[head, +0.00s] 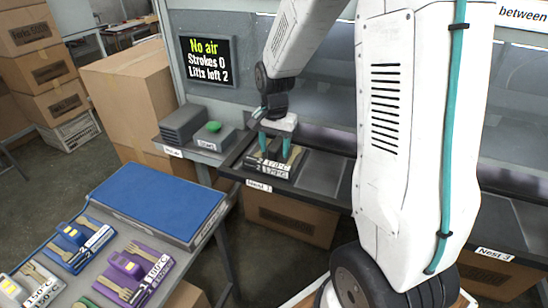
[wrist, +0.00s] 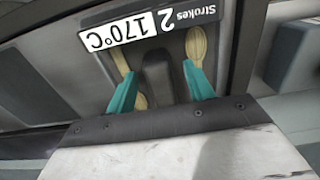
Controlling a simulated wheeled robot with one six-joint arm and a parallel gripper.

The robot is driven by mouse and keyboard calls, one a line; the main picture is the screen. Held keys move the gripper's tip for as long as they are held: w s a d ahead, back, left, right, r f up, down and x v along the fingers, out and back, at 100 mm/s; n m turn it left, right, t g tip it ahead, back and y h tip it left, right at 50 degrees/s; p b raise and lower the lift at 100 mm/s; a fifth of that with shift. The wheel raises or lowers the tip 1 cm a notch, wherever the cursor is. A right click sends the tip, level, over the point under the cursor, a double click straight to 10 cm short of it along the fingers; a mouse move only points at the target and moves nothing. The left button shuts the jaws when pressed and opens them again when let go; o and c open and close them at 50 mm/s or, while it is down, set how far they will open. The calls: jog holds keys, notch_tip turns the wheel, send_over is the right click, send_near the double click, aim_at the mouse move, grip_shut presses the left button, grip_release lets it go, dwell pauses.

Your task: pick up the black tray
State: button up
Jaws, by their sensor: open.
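The black tray (wrist: 95,68) lies at the station labelled Nest 1, and it also shows in the head view (head: 270,164) below my gripper. It carries a white label (wrist: 147,27) reading 170°C and 2 Strokes, upside down in the wrist view. Two wooden spoons (wrist: 196,45) lie in it, one on each side of a dark upright grip (wrist: 157,76). My gripper (head: 275,149) is open, its teal fingers reaching down on either side of this grip with gaps showing. The fingers partly hide the spoons.
A screen (head: 207,61) reads No air, Strokes 0, Lifts left 2. A green button (head: 214,126) and a dark stack (head: 183,123) stand left of the nest. A near table holds a blue mat (head: 155,198), a blue tray (head: 80,245) and a purple tray (head: 135,272).

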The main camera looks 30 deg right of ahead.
jog(key=shift+f, duration=0.25)
grip_shut()
jog(key=shift+r, duration=0.2)
